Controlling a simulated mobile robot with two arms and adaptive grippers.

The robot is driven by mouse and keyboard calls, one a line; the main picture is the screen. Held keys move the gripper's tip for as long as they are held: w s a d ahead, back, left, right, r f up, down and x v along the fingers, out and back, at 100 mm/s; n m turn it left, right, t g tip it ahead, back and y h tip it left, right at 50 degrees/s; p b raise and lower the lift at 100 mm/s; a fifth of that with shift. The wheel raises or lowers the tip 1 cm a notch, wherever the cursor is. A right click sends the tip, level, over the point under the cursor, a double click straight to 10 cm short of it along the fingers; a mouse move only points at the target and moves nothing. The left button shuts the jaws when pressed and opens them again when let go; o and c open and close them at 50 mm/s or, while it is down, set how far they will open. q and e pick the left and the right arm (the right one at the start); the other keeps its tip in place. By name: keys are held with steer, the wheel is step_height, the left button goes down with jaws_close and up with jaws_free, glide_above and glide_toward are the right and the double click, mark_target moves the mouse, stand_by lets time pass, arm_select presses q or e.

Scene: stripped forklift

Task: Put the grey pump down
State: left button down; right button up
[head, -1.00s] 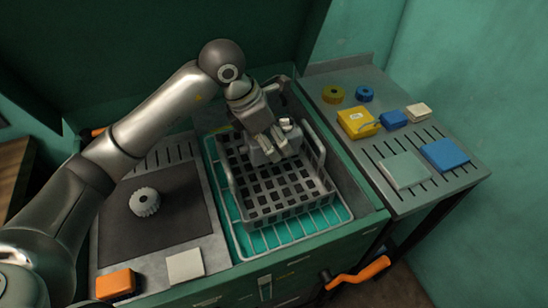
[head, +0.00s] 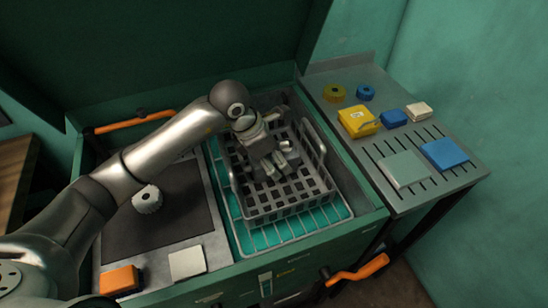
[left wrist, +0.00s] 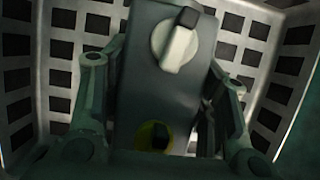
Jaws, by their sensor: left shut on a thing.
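My left gripper (head: 264,158) reaches down into the grey basket (head: 293,207) and is shut on the grey pump (head: 287,153). In the left wrist view the pump (left wrist: 150,85) is a grey block with a pale round knob, and the fingers of my gripper (left wrist: 160,110) stand on both sides of it. Basket walls with square holes surround it there. In the head view the gripper partly hides the pump. I cannot tell whether the pump touches the basket floor. My right gripper is not in view.
The basket stands on a wire rack (head: 246,236) in the green machine. At left, a white gear (head: 147,199) lies on a dark mat (head: 185,215), near an orange block (head: 119,280) and a white block (head: 187,264). The right side table (head: 440,190) holds yellow, blue and pale parts.

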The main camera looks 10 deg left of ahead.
arm_select(q)
steer(key=c, duration=0.6)
jaws_free()
steer(key=shift+o, duration=0.2)
steer(key=v, duration=1.2)
steer(key=shift+r+b, duration=0.15)
steer(key=shift+b, duration=0.2)
